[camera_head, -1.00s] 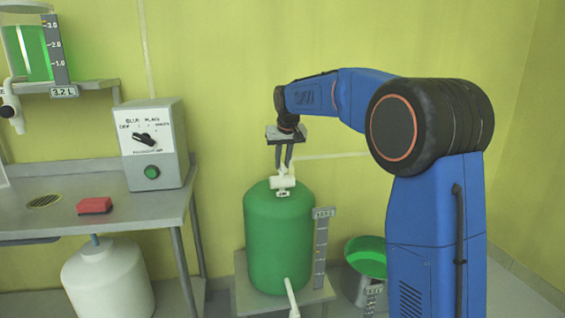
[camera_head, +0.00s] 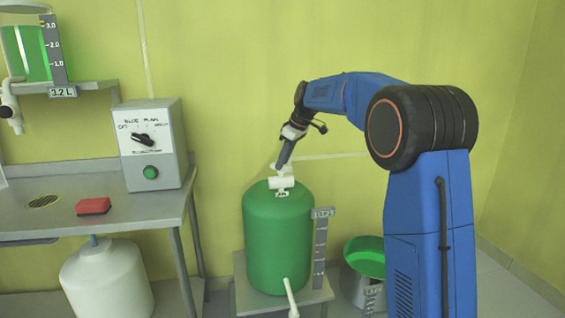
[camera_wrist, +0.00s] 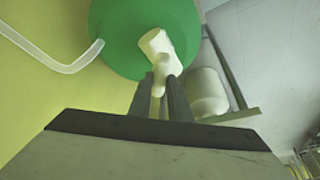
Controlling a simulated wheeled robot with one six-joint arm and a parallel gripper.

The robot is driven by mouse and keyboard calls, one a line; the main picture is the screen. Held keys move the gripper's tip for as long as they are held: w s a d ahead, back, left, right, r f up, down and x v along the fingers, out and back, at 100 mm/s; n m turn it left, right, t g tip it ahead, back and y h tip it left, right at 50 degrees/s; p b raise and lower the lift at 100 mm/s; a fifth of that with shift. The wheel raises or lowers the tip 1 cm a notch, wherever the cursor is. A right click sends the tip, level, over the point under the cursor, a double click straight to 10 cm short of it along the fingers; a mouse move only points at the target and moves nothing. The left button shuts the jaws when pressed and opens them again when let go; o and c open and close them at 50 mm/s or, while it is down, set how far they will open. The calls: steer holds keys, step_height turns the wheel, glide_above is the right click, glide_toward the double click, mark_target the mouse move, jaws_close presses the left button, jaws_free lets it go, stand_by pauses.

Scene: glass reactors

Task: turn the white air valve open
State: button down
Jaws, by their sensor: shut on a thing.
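The white air valve (camera_head: 281,183) sits on top of the green tank (camera_head: 277,240). My gripper (camera_head: 281,165) comes down to it at a slant from the upper right. In the wrist view, the valve's thick white body (camera_wrist: 154,42) shows above the green tank top (camera_wrist: 115,45). Its small white handle (camera_wrist: 158,88) lies between the two dark fingers of my gripper (camera_wrist: 162,80), which are shut on it. The fingers hide part of the handle.
A grey scale (camera_head: 320,250) stands beside the tank. A green-topped bucket (camera_head: 365,258) is on the floor to its right. A steel bench (camera_head: 140,205) with a grey control box (camera_head: 152,165) and a red sponge (camera_head: 93,206) is at left. A white jug (camera_head: 108,282) stands below.

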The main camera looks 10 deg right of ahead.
steer(key=n+g, duration=0.1)
steer(key=n, duration=0.2)
steer(key=shift+w+d+n, duration=0.1)
steer(key=shift+w+n, duration=0.05)
steer(key=shift+n, duration=0.25)
steer(key=shift+n+g+y, duration=0.4)
steer(key=shift+n+g, duration=0.5)
steer(key=shift+n, duration=1)
steer(key=c, duration=1.6)
jaws_free()
steer(key=shift+c, duration=0.2)
steer(key=shift+w+r, duration=0.1)
